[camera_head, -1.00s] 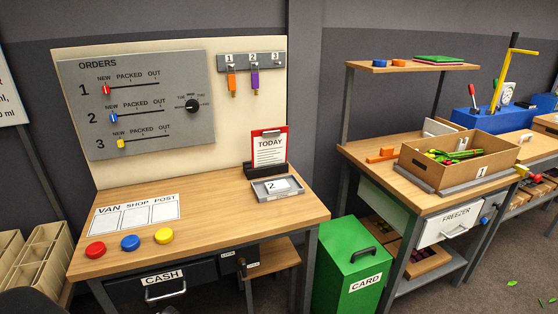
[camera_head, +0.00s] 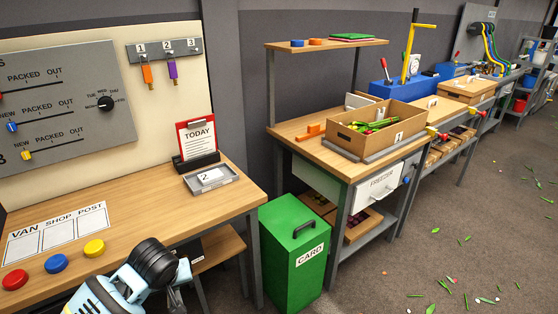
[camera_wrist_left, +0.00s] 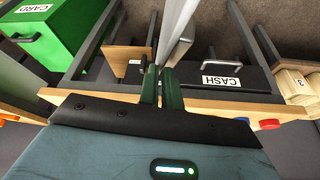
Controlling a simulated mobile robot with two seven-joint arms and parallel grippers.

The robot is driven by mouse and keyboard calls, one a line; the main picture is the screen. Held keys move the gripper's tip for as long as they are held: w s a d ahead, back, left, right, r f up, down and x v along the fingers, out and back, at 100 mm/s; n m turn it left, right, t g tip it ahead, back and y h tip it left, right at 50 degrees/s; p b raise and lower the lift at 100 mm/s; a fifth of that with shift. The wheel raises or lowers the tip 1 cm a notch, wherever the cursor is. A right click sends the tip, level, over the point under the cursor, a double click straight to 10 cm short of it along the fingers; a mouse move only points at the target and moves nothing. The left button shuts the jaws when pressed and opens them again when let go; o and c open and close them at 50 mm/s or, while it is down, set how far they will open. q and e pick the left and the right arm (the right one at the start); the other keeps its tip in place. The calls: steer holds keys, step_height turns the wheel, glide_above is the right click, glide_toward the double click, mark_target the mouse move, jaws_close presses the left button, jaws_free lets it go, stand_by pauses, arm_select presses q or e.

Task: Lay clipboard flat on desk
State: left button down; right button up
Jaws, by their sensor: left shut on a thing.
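A red clipboard (camera_head: 197,139) with a white sheet marked TODAY stands upright, leaning back in a black stand (camera_head: 196,162) on the right part of the desk (camera_head: 150,196). The bare wooden top also shows in front of the stand. In the left wrist view my left gripper (camera_wrist_left: 161,76) has its dark green fingers close together, in front of the desk's front edge and drawer. A thin pale grey thing (camera_wrist_left: 178,30) extends beyond the fingertips, seen nearly edge-on; I cannot tell what it is. The gripper is well apart from the clipboard. My right gripper is not seen.
A grey tray (camera_head: 228,182) with a card marked 2 sits in front of the stand. Red, blue and yellow buttons (camera_head: 94,248) and a VAN SHOP POST sheet (camera_head: 60,232) lie at the left. A green CARD bin (camera_head: 294,262) stands right of the desk.

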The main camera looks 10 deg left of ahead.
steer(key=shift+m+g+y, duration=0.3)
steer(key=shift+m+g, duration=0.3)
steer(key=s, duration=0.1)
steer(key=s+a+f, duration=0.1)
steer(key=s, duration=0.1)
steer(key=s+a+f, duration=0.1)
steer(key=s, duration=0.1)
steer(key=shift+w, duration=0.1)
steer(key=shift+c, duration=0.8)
arm_select(q)
steer(key=s+d+r+m+h, duration=0.1)
steer(key=s+d+r+m, duration=0.1)
steer(key=d+r, duration=0.3)
steer(key=s+d+r+m+h, duration=0.1)
steer(key=s+d+r+m, duration=0.2)
steer(key=r, duration=0.5)
steer(key=d+m, duration=0.1)
steer(key=d, duration=0.1)
steer(key=shift+d+t, duration=0.3)
steer(key=shift+s, duration=0.1)
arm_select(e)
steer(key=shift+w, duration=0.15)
